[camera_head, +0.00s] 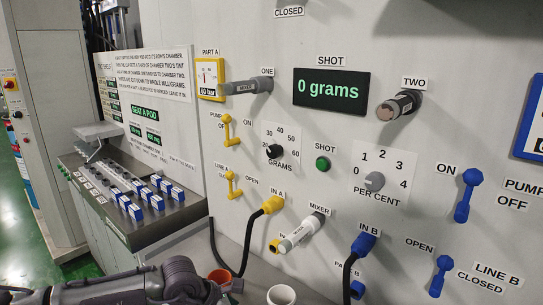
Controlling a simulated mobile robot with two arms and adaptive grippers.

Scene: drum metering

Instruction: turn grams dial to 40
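The grams dial (274,151) is a small black knob on a white scale plate, with 30, 40, 50 and 60 readable around it and GRAMS printed below. Its pointer is too small to read surely. The shot display (331,91) reads 0 grams in green. A green SHOT button (322,164) is right of the dial. My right gripper is not in view.
A per cent dial (375,181) is on the right. Yellow levers (228,130), blue levers (467,196), hoses and the jutting mixer (301,232) surround the panel. Chambers ONE (248,87) and TWO (398,105) stick out above.

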